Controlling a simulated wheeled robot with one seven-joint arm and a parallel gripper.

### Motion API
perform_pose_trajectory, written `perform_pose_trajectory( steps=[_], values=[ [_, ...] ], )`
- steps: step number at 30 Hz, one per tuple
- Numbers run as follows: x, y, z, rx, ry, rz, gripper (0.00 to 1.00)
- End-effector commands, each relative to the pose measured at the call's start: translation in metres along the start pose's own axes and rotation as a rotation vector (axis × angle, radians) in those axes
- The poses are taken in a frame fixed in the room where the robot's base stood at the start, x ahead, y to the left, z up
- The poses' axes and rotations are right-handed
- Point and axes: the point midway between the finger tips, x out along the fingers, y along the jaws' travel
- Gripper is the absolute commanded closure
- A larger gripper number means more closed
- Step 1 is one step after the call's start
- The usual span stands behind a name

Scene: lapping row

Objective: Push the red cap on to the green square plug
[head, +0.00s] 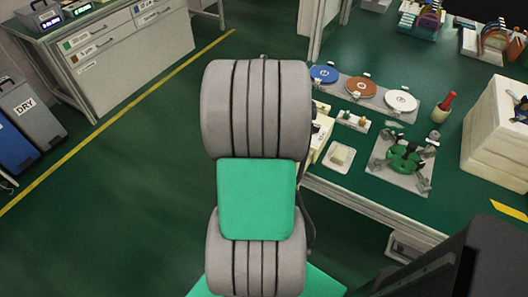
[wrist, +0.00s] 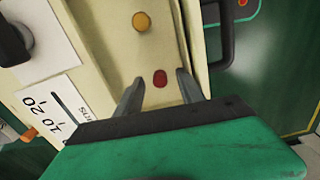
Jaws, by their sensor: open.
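In the wrist view a small red piece (wrist: 160,78), which looks like the red cap, sits on a cream surface (wrist: 105,65). My gripper (wrist: 159,75) is open, with the red piece showing between its fingertips. I cannot tell how far above it the fingers are; no grip on it shows. In the head view my arm hides the gripper and the red piece. A small green piece (head: 347,115) stands on a white holder on the bench and may be the green square plug; it is too small to make out its shape.
An amber round piece (wrist: 142,21) lies beyond the red one on the cream surface. A card with numbers (wrist: 50,115) is at the left. On the green bench (head: 440,75) are several coloured discs, a green fixture (head: 405,157), and a white block stack (head: 497,135).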

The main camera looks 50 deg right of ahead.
Motion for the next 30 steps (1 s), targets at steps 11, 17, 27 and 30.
perform_pose_trajectory(
  steps=[11, 17, 27, 30],
  values=[
    [-0.0004, -0.0003, -0.0001, 0.000, 0.000, 0.000, 0.81],
    [-0.0004, -0.0003, -0.0001, 0.000, 0.000, 0.000, 0.97],
    [-0.0005, -0.0004, -0.0001, 0.000, 0.000, 0.000, 1.00],
    [-0.0005, -0.0004, -0.0002, 0.000, 0.000, 0.000, 1.00]
  ],
)
